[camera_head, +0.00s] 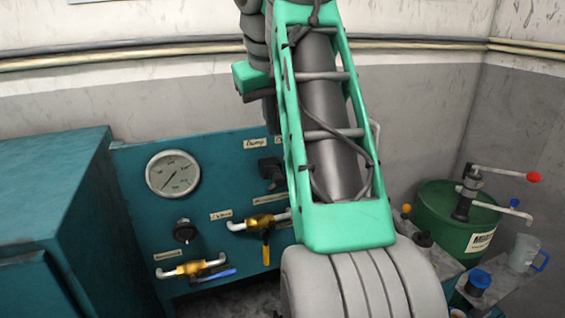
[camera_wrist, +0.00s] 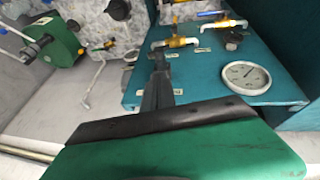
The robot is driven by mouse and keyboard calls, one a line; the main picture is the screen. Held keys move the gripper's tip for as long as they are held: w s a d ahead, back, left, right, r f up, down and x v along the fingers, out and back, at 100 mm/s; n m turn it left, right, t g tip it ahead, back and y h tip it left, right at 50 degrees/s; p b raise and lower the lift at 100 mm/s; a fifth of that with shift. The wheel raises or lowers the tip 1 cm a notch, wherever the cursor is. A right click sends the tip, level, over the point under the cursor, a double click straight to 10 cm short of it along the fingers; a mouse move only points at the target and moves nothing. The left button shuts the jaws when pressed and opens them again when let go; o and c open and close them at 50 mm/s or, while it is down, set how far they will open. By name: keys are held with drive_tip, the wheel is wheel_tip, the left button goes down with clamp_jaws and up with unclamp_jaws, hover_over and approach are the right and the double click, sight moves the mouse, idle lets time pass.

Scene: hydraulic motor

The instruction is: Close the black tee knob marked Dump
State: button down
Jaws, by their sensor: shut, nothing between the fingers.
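The white label reading Dump (camera_head: 255,143) is on the teal panel (camera_head: 225,165). The black tee knob (camera_head: 270,168) sits just below it, left of my green arm frame. In the wrist view, turned roughly upside down, my gripper (camera_wrist: 158,65) shows as a dark, narrow pair of fingers, shut and empty, over the panel's left part. The fingers cover the spot where the knob would be, so I cannot tell if they touch it. In the head view my arm hides the fingertips.
A round gauge (camera_head: 173,174) and a round black knob (camera_head: 185,231) are on the panel's left. Brass valves with yellow (camera_head: 265,250) and blue (camera_head: 213,275) handles sit lower. A teal cabinet (camera_head: 55,220) stands left; a green drum (camera_head: 440,220) with a pump stands right.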

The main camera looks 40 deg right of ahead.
drive_tip(key=b, duration=0.6)
approach(279, 181)
wheel_tip(279, 181, down, 4)
drive_tip(key=w+d, duration=0.2)
drive_tip(key=d, duration=0.1)
drive_tip(key=shift+w+f, duration=0.2)
drive_tip(key=shift+f, duration=0.25)
